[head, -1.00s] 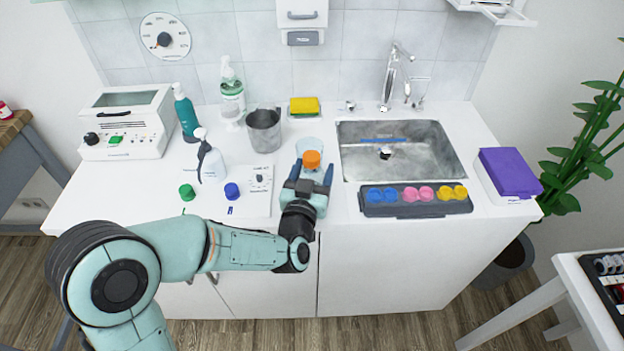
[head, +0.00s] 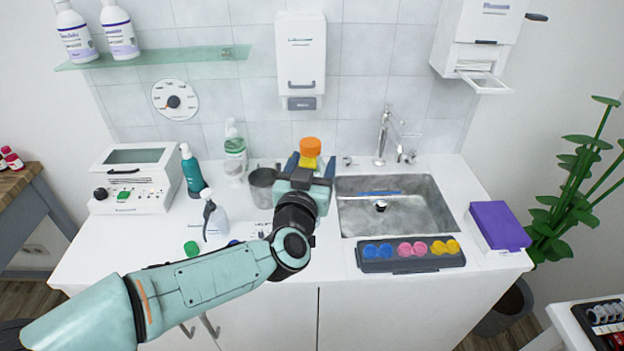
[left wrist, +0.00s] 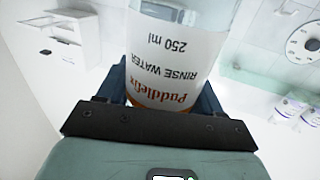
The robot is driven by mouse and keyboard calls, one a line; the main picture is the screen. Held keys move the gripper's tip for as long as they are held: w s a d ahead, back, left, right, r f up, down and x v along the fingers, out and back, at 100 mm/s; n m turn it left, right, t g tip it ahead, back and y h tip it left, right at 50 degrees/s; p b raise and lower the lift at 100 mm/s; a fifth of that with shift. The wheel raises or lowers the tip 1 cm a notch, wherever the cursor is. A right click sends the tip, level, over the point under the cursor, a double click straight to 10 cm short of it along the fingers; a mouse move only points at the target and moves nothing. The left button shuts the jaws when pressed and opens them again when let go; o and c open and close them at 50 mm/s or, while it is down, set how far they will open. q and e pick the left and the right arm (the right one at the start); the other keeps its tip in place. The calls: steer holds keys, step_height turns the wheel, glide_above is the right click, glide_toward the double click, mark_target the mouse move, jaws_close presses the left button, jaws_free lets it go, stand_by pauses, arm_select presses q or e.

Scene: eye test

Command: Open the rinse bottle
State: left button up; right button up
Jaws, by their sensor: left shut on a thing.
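The rinse bottle shows in the left wrist view (left wrist: 178,60), its label reading upside down "Puddlefix RINSE WATER 250 ml". In the head view its orange cap (head: 311,146) stands just above my left gripper (head: 311,168), which hides the bottle's body there. An orange band shows at the label's near end in the left wrist view. The cap appears to be on the bottle; I cannot tell how tight. My left gripper is shut on the bottle and holds it up over the counter, left of the sink. My right gripper is not in view.
The sink (head: 420,212) is right of the gripper, with a colored-cup tray (head: 385,266) before it and a purple-topped box (head: 500,226) beside it. A metal cup (head: 261,187), spray bottle (head: 215,220) and green cap (head: 191,248) are left. A dispenser (head: 306,55) hangs behind.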

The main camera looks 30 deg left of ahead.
arm_select(q)
steer(key=shift+r, duration=0.4)
steer(key=o, duration=0.5)
steer(key=c, duration=0.8)
steer(key=shift+f, duration=0.1)
